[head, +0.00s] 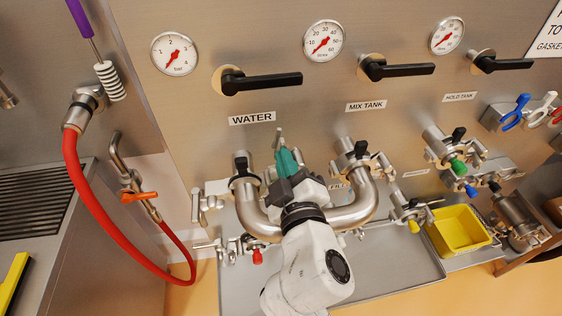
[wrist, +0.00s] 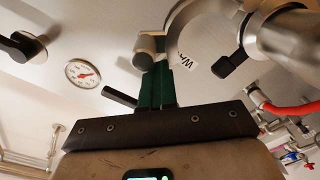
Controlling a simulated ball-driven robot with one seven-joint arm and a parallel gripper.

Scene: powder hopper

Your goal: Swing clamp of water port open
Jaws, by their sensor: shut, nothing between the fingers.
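The water port (head: 243,168) is below the WATER label (head: 252,118) in the head view, with a black piece on its steel collar. The U-shaped steel pipe (head: 262,222) runs from beneath it towards the mix tank port. My gripper (head: 281,152) has its green fingers shut just right of the water port. In the wrist view my gripper (wrist: 157,68) is shut with its tips close against a rounded steel end (wrist: 148,45). A curved steel clamp part (wrist: 178,22) arcs beside it, with part of a label visible beyond. Whether the fingers touch the steel is unclear.
The mix tank port (head: 358,155) is right of my gripper. Black lever handles (head: 262,83) and gauges line the panel above. A red hose (head: 95,200) hangs at left. A yellow bin (head: 460,230) sits on the right of the steel tray (head: 400,265).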

